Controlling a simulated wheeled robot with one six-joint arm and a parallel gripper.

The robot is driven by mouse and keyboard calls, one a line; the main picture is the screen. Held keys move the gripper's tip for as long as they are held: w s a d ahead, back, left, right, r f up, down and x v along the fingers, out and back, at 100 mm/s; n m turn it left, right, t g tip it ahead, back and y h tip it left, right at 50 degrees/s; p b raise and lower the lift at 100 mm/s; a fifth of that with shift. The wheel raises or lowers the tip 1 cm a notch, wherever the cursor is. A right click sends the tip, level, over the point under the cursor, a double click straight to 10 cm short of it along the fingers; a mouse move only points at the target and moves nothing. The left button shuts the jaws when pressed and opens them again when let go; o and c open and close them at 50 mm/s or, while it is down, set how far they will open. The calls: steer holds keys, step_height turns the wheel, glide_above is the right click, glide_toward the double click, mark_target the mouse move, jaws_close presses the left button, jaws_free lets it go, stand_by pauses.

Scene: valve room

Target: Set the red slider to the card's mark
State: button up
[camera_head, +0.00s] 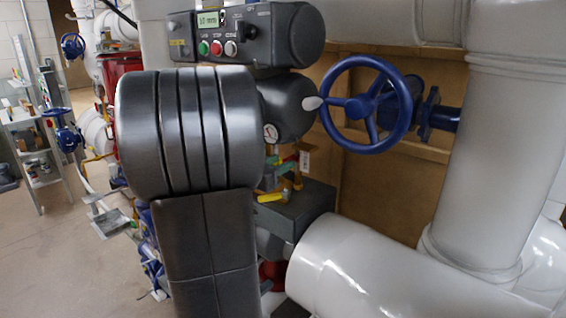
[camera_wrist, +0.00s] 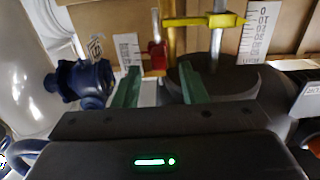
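The red slider (camera_wrist: 157,55) shows in the wrist view, on an upright rod beside a white scale plate (camera_wrist: 127,50). My gripper (camera_wrist: 159,69) has its two green fingers spread apart, with the slider showing between and beyond their tips. I see no contact between the fingers and the slider. A small tag with dark marks (camera_wrist: 96,46) is at the left; I cannot tell whether it is the card, and its marks are unreadable. In the head view my dark arm hides most of this area.
A yellow bar (camera_wrist: 205,20) crosses the rods beside a larger numbered scale (camera_wrist: 262,28).

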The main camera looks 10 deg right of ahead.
steer(key=v, duration=1.1)
steer(key=shift+s+a+b, duration=0.3)
steer(key=shift+b, duration=0.1)
steer(key=shift+d, duration=0.1)
steer(key=p+x, duration=0.1)
steer(key=x, duration=1.2)
steer(key=shift+w+d, duration=0.3)
steer(key=shift+w+r, duration=0.1)
steer(key=shift+r, duration=0.25)
steer(key=shift+a+r, duration=0.1)
steer(key=shift+r, duration=0.35)
